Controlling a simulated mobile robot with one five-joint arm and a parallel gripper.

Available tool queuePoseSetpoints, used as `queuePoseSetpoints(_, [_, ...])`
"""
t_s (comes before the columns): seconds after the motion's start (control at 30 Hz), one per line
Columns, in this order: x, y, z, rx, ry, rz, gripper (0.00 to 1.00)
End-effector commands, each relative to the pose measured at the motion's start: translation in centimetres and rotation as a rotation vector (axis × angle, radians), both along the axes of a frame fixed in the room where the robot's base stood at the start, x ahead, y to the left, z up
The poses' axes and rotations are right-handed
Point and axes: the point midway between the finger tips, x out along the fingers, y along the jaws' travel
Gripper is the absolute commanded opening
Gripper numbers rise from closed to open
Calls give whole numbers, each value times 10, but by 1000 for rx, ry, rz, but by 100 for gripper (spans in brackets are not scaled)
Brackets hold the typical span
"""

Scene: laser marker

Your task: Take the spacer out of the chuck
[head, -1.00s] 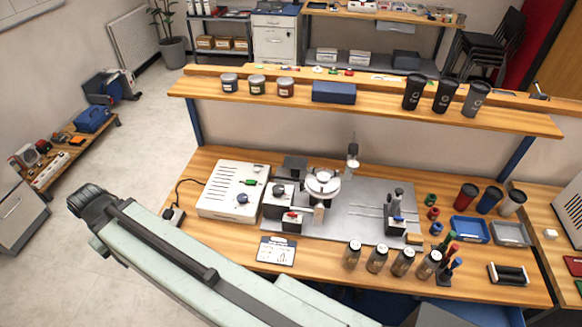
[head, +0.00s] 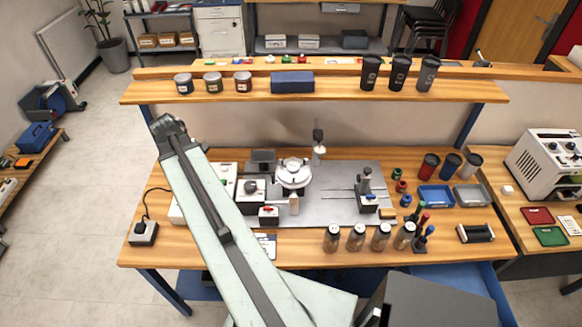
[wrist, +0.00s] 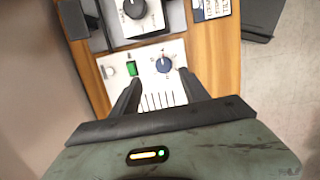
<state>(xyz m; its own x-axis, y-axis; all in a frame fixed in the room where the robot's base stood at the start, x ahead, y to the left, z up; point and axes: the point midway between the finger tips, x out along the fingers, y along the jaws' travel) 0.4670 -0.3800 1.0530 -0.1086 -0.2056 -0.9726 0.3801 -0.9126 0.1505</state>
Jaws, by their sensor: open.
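The chuck (head: 293,174) is the round silver-white part on the grey plate at the middle of the bench in the head view. I cannot make out a separate spacer in it at this size. In the wrist view my gripper (wrist: 160,84) is open, its two dark fingers apart with nothing between them. It is above the light control box (wrist: 150,65) with a green switch and a blue knob. The chuck is not clearly visible in the wrist view. In the head view my arm crosses in front of the control box, and the gripper cannot be made out.
Small green, red and blue rings (head: 401,186) stand right of the plate, beside a blue tray (head: 436,189) and a grey tray (head: 469,203). Several bottles (head: 356,237) line the front edge. A post (head: 319,142) stands behind the chuck. A shelf (head: 330,91) runs above.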

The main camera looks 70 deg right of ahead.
Motion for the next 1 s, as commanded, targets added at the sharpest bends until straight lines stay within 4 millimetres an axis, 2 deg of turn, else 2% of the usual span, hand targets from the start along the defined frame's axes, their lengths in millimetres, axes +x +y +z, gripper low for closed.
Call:
queuePoseSetpoints(0.03, [-36,-45,6,-10,39,24,54])
queuePoseSetpoints(0.1, [-85,-93,11,-14,102,88,54])
queuePoseSetpoints(0.2, [-148,-140,17,-3,179,161,54])
queuePoseSetpoints(0.3, [-191,-166,20,12,230,211,54])
queuePoseSetpoints(0.33, [-200,-170,21,15,241,221,54])
queuePoseSetpoints(0.47, [-216,-178,22,24,261,245,54])
queuePoseSetpoints(0.57, [-216,-178,18,24,261,247,54])
queuePoseSetpoints(0.73, [-221,-182,-4,24,261,248,54])
queuePoseSetpoints(0.9, [-223,-183,-5,24,260,249,54])
queuePoseSetpoints(1.0, [-226,-185,-15,24,260,248,54])
